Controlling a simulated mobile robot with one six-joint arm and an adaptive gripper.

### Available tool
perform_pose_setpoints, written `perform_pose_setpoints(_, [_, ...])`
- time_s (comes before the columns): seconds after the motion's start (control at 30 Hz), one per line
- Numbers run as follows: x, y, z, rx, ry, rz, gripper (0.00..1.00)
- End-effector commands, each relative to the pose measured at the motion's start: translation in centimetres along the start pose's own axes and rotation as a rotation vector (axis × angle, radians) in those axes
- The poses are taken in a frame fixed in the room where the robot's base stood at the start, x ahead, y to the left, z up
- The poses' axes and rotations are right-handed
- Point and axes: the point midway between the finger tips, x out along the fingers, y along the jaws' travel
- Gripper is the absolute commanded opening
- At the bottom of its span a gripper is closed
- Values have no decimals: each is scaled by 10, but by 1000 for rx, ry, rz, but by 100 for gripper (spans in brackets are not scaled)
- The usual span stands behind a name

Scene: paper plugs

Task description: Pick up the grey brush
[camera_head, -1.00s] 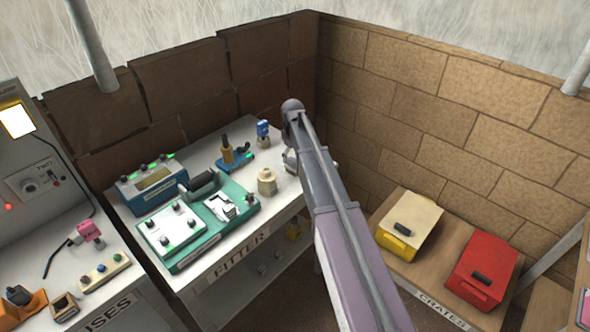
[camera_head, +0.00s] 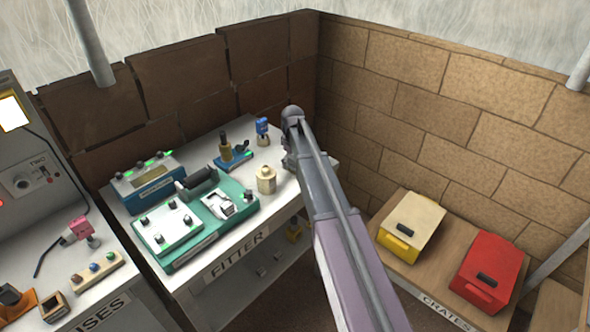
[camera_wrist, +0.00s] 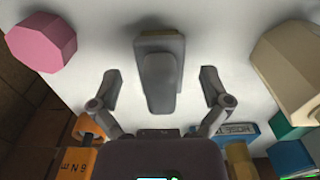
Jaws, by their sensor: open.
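The grey brush (camera_wrist: 160,78) stands out against a white surface in the middle of the wrist view. It has a wider block at its top end and a narrower, rounded part toward my gripper. My gripper (camera_wrist: 158,91) is open, with one finger on each side of the brush and a gap on both sides. I cannot tell how far above the surface the fingers are. In the head view my arm hides the brush and the fingers at the right end of the FITTER bench (camera_head: 238,262).
In the wrist view a pink cylinder (camera_wrist: 40,41) lies left and a cream faceted piece (camera_wrist: 300,65) right. An orange block (camera_wrist: 75,162) is low left. The head view shows a cream jar (camera_head: 265,180), a teal unit (camera_head: 185,250), and yellow (camera_head: 412,225) and red (camera_head: 490,270) crates.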

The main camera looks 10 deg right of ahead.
Motion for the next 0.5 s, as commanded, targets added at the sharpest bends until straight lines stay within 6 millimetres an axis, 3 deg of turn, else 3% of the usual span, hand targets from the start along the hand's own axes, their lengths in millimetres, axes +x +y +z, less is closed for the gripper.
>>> perform_pose_setpoints(0.13, [11, 0, 0, 0, 0, 0, 97])
perform_pose_setpoints(0.5, [12, 0, 0, 0, 0, 0, 97])
